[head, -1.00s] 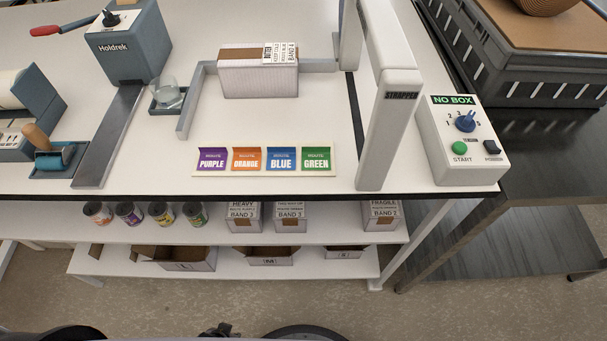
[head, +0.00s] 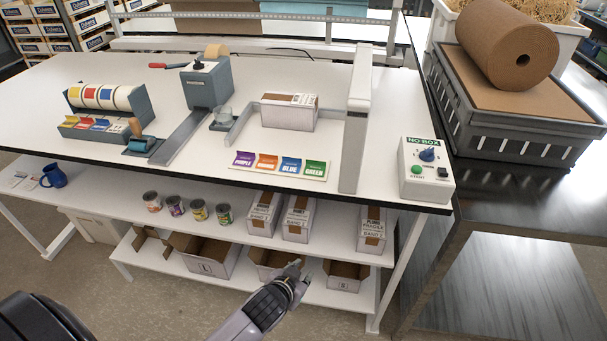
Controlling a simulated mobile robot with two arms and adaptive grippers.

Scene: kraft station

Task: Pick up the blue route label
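The blue route label (head: 290,166) stands in a white holder strip (head: 270,178) near the front edge of the white bench. It is third from the left, between the orange label (head: 267,161) and the green label (head: 315,169), with the purple label (head: 244,158) at the left end. My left gripper (head: 297,271) is in front of the lower shelf, well below the label in the picture and apart from it. It is small and seen at an angle, so whether its fingers are open or shut is unclear. My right gripper is out of view.
A strapper arch (head: 355,120) rises right of the labels, beside a control box (head: 426,172). A white carton (head: 288,112) stands behind them. The shelf below holds several cans and cartons, with open boxes (head: 204,257) lower down. The bench's front edge lies just before the labels.

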